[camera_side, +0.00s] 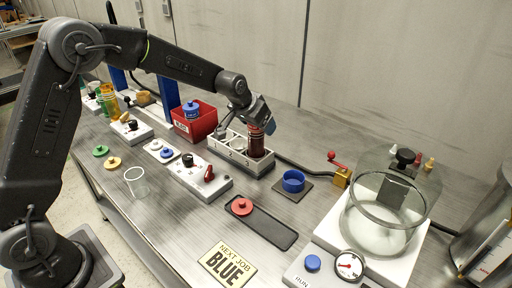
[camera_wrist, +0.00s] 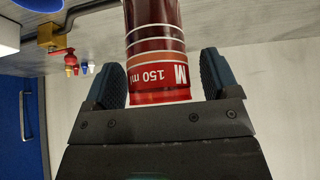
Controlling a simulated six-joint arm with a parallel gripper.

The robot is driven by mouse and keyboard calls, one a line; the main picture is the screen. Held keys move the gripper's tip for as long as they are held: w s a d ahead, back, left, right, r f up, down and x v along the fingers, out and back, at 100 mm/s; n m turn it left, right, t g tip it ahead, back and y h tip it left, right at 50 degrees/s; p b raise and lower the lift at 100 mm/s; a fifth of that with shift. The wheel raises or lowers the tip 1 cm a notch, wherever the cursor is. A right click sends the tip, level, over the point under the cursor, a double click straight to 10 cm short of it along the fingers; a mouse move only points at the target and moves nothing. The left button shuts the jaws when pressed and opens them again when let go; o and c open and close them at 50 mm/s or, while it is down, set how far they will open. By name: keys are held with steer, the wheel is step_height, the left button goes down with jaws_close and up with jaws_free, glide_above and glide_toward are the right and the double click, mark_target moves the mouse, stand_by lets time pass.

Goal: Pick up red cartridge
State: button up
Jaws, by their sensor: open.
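The red cartridge (camera_side: 257,145) stands upright in the right end of a grey slotted rack (camera_side: 252,167). In the wrist view the dark red cartridge (camera_wrist: 154,40) has white rings and a bright red band marked "150 ml" and "M". My gripper (camera_side: 262,116) is at the cartridge's upper end in the side view. In the wrist view my gripper (camera_wrist: 158,75) is open, with one finger on each side of the cartridge. A narrow gap shows beside each finger. The cartridge's lower part is hidden by the rack.
A blue ring (camera_side: 293,181) sits on a dark pad to the right. A black tray (camera_side: 268,229) holds a red lid. A glass vessel (camera_side: 385,228) stands at right. A sign reads "NEXT JOB BLUE" (camera_side: 228,264).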

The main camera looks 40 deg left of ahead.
steer(key=shift+w+f, duration=0.15)
steer(key=c, duration=1.4)
